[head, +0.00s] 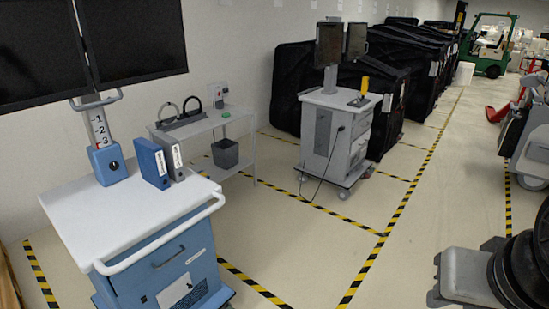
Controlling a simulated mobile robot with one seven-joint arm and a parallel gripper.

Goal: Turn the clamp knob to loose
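The clamp knob (114,165) is a small dark round knob on the front face of a blue block (103,160). The block is on the white top of the blue cart, at the foot of a monitor post. The knob is too small in the head view to tell whether it is tight or loose. A white strip marked 1, 2, 3 (99,128) runs up the post just above the block. My gripper is not in view, and nothing touches the knob.
Two black monitors (140,35) hang above the blue cart (95,210). A white rail (160,238) edges the cart. A light side table (205,122) and grey cart (335,135) stand beyond. Striped floor right of the cart is clear.

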